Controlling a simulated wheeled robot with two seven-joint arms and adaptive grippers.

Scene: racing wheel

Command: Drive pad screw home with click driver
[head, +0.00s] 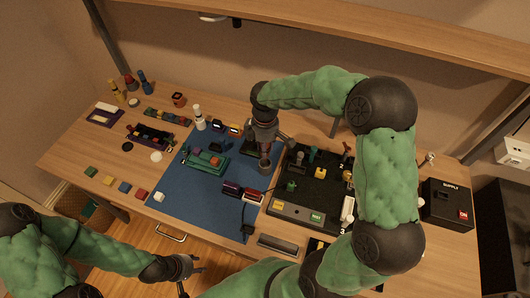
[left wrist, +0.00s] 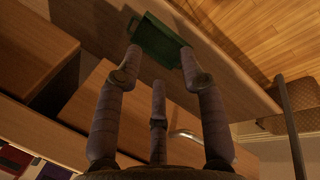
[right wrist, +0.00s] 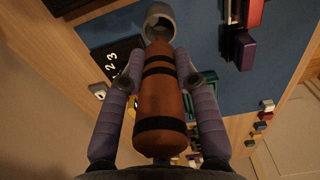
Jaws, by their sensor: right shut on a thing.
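My right gripper (head: 265,142) is shut on the click driver, above the right part of the blue mat. In the right wrist view the driver (right wrist: 161,95) has an orange body with black bands, and the fingers close on its sides. Its grey collar (right wrist: 160,20) points away from the gripper; its tip is hidden. A green assembly with a red part (head: 206,162) lies on the mat, left of the right gripper. I cannot make out the pad screw. My left gripper (head: 190,272) is open and empty, low in front of the table; its spread fingers show in the left wrist view (left wrist: 160,70).
The blue mat (head: 185,195) covers the table's middle. A black board with small parts (head: 315,190) lies to its right, near a black supply box (head: 447,204). Dark red and purple blocks (head: 231,188) sit on the mat. Coloured blocks (head: 108,180) line the front left edge.

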